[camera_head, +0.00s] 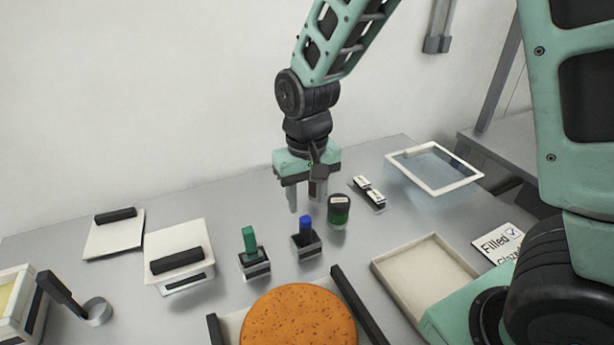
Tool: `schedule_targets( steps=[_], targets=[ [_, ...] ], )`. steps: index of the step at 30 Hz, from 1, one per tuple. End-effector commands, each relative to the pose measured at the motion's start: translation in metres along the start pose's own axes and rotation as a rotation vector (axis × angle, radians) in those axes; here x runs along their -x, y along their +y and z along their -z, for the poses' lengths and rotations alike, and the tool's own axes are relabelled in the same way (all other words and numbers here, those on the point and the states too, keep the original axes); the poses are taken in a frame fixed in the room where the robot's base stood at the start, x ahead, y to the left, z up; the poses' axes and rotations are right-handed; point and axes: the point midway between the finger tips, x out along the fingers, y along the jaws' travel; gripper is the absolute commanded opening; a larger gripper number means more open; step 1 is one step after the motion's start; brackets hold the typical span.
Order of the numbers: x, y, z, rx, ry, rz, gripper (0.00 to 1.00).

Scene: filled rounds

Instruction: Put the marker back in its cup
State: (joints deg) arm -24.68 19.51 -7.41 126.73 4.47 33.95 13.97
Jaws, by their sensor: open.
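A blue marker (305,224) stands upright in a small square grey cup (309,249). A green marker (250,239) stands slightly tilted in a similar cup (257,268) to the left. My gripper (306,204) is open and empty, pointing down, with its two fingers apart. Its fingertips are just above or behind the top of the blue marker; the exact depth between them is hard to tell.
A dark-lidded green jar (338,213) stands right of the blue marker's cup. An orange round (298,320) lies between dark rails in front. A shallow tray (429,262), a sign (494,243) and a clear framed panel (434,168) are at right; white black-handled lids (116,236) at left.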

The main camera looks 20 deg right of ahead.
Motion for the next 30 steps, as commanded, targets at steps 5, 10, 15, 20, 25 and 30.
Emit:
schedule_targets(
  steps=[5,10,15,20,25,30],
  targets=[
    [0.033,0.0,0.0,0.0,0.005,0.001,0.43],
    [0.05,0.0,0.0,0.001,0.001,0.001,0.43],
    [0.058,-0.026,-0.04,0.135,-0.004,0.036,0.43],
    [0.059,-0.058,-0.126,0.428,0.002,0.068,0.43],
    [0.053,-0.063,-0.184,0.637,0.014,0.055,0.43],
    [0.051,-0.063,-0.195,0.68,0.017,0.05,0.43]
  ],
)
